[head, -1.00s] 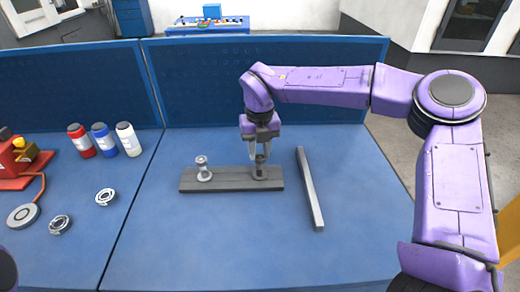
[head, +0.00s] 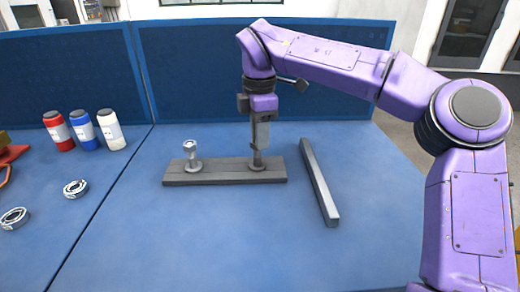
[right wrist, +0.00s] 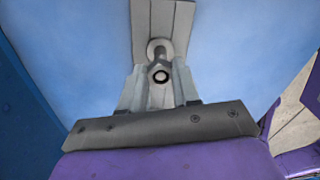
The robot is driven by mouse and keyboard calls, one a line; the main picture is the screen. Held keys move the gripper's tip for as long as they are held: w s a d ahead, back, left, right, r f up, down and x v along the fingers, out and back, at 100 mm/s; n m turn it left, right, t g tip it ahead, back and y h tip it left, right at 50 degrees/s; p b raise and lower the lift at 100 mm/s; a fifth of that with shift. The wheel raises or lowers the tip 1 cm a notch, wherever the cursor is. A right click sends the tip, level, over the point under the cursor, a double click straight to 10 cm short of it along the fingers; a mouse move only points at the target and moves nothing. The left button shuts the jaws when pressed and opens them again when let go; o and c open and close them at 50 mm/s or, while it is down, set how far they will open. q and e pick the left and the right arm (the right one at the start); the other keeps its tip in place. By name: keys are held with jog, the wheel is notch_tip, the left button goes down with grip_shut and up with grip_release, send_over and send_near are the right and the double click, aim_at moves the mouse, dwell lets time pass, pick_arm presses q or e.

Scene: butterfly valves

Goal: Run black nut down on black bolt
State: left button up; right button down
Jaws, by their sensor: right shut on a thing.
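A grey bar (head: 225,174) lies on the blue table and carries two upright bolts. The dark bolt (head: 257,163) stands near its right end. My right gripper (head: 258,148) is above the bar with its fingers shut at the upper part of this bolt. In the right wrist view, a dark ring, the black nut (right wrist: 161,76), shows between the fingertips (right wrist: 160,80), with the bar behind it. The fingers hide most of the nut in the head view. A lighter silver bolt (head: 191,160) stands near the bar's left end. My left gripper is not in view.
A loose grey rail (head: 319,182) lies right of the bar. Red, blue and white bottles (head: 84,130) stand at the left. Two metal rings (head: 75,188) (head: 14,217) lie on the left table. A blue panel (head: 200,75) stands behind. The front table is clear.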

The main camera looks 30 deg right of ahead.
jog(key=m+b, duration=0.5)
jog(key=shift+s+f+m, duration=0.1)
jog(key=shift+f+m, duration=0.2)
jog(key=shift+f, duration=0.1)
jog(key=shift+r+m+b, duration=0.15)
jog(key=shift+m+b, duration=0.2)
jog(key=shift+m, duration=0.05)
jog(key=shift+r+m, duration=0.2)
jog(key=shift+m, duration=0.1)
jog(key=shift+r, duration=0.1)
jog(key=c, duration=1.1)
grip_release()
jog(key=shift+o, duration=0.2)
jog(key=shift+s, duration=0.1)
